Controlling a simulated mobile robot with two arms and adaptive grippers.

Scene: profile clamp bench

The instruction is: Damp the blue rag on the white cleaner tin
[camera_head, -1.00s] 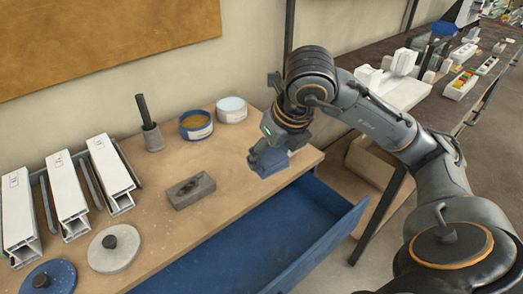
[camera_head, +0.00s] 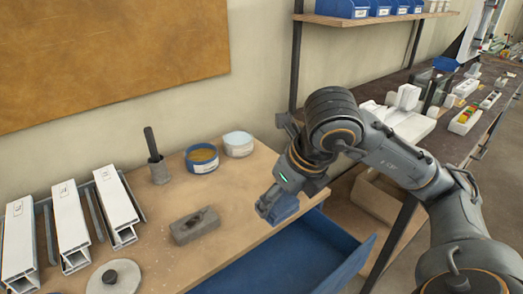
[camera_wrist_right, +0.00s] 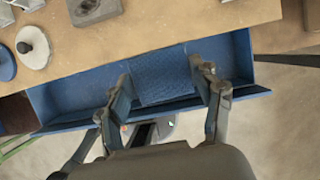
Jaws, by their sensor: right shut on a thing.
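The blue rag (camera_head: 284,209) is held in my right gripper (camera_head: 277,205), by the bench's right front corner. In the right wrist view the rag (camera_wrist_right: 161,76) spans between the two fingers of my right gripper (camera_wrist_right: 164,84), with the drawer behind it. The white cleaner tin (camera_head: 238,147) stands upright and open near the bench's back edge, behind and left of the gripper. It is apart from the rag. My left gripper is not in view.
A grey block (camera_head: 194,226) lies in front. An open blue drawer (camera_head: 345,243) juts out below the bench. White profiles (camera_head: 70,228) lie at left. Bench between rag and tin looks clear.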

